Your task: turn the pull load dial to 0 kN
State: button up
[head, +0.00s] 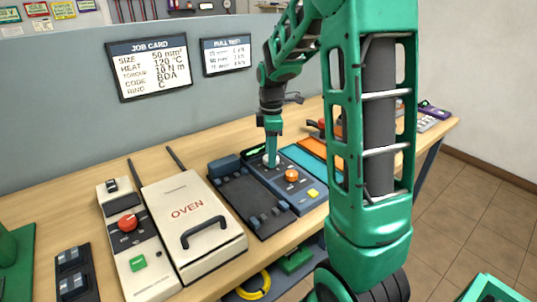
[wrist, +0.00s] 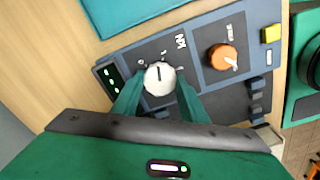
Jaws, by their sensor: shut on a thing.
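The pull load dial (wrist: 159,78) is a round white knob on the dark blue pull tester panel (wrist: 200,88), with "kN" lettering beside it. In the wrist view its dark pointer line points roughly toward the top of the picture. Small scale marks surround it, too small to read surely. My gripper (wrist: 158,92) is shut on the dial, with one green finger on each side. In the head view my gripper (head: 271,162) reaches down onto the panel (head: 305,203) and mostly hides the dial.
An orange knob (wrist: 222,57) and a yellow button (wrist: 271,34) sit on the same panel. Green lights (wrist: 111,79) show at its other end. A dark tray-like unit (head: 245,198) and the white oven (head: 190,212) stand to the left. A job card (head: 150,67) hangs behind.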

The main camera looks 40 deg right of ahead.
jog(key=n, duration=0.4)
jog(key=shift+w+d+r+n, duration=0.1)
jog(key=shift+w+r+n, duration=0.1)
jog(key=shift+n, duration=0.1)
jog(key=n, duration=0.4)
jog(key=shift+n, duration=0.3)
jog(key=o, duration=0.8)
jog(key=shift+o, duration=1.2)
jog(key=shift+s+f, duration=0.1)
jog(key=shift+f, duration=0.05)
notch_tip(320, 180, up, 11)
jog(key=shift+f, duration=0.15)
